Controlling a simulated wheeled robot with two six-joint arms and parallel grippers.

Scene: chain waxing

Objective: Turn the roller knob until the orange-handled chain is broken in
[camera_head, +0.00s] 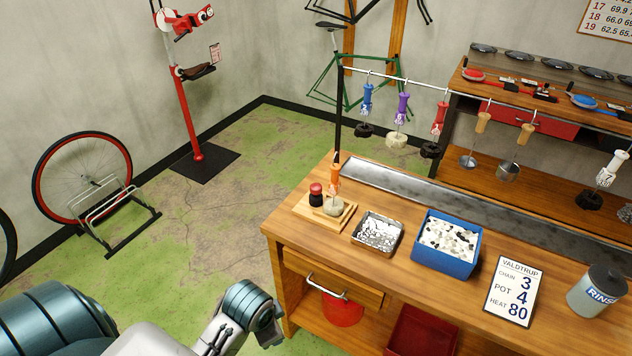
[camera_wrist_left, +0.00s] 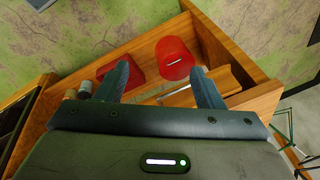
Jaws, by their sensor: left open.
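The orange-handled chain (camera_head: 334,178) is at the bench's far left corner. Its handle is upright over a pale, roundish chain bundle (camera_head: 333,206) at a light wooden board. Just left of it stands a black knob with a red top (camera_head: 316,194), which looks like the roller knob. My left arm's wrist (camera_head: 250,305) is low in front of the bench, well below and left of the knob; its fingers do not show clearly there. In the left wrist view my left gripper (camera_wrist_left: 160,68) is open and empty, facing the bench front. My right gripper is not in view.
The bench holds a metal tray (camera_head: 378,234), a blue bin of pale pieces (camera_head: 447,245), a sign (camera_head: 513,291) and a rinse canister (camera_head: 597,290). Other handled chains hang from a rail behind. A drawer handle (camera_head: 326,287) sticks out of the bench front.

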